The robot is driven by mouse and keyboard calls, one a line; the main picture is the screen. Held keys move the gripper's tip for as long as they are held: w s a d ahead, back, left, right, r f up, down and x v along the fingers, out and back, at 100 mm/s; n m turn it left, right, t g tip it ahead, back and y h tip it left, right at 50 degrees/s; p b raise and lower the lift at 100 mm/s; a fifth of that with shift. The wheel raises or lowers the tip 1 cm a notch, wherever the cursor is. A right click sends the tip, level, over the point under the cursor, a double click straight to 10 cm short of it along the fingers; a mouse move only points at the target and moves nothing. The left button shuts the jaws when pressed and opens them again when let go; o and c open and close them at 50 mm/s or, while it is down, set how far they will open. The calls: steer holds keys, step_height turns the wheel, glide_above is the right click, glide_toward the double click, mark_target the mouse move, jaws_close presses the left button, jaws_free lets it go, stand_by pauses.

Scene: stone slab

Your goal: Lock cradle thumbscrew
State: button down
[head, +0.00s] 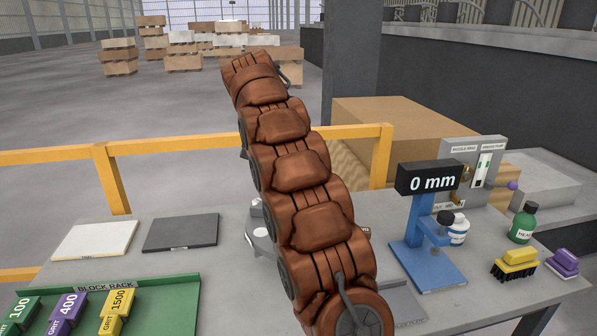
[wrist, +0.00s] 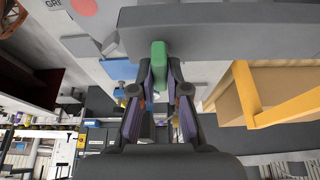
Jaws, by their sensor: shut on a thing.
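In the wrist view my gripper (wrist: 158,84) has its two fingers closed on a narrow green piece (wrist: 158,55). The green piece reaches up to a broad dark grey bar (wrist: 225,29) and overlaps its edge; I cannot tell whether it is the cradle thumbscrew. In the head view my brown-sleeved arm covers the middle of the bench and hides my gripper. Parts of a round grey fixture (head: 262,243) show beside the arm, possibly the cradle; most of it is hidden.
A block rack (head: 160,312) with green, purple and yellow grit blocks is at front left. Light (head: 95,239) and dark (head: 181,233) flat plates lie behind it. A blue gauge stand (head: 428,262) reading 0 mm, bottles and brushes are at right. A yellow rail (head: 220,143) runs behind.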

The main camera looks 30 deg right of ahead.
steer(key=c, duration=1.2)
jaws_free()
steer(key=shift+o, duration=0.2)
steer(key=shift+b, duration=0.3)
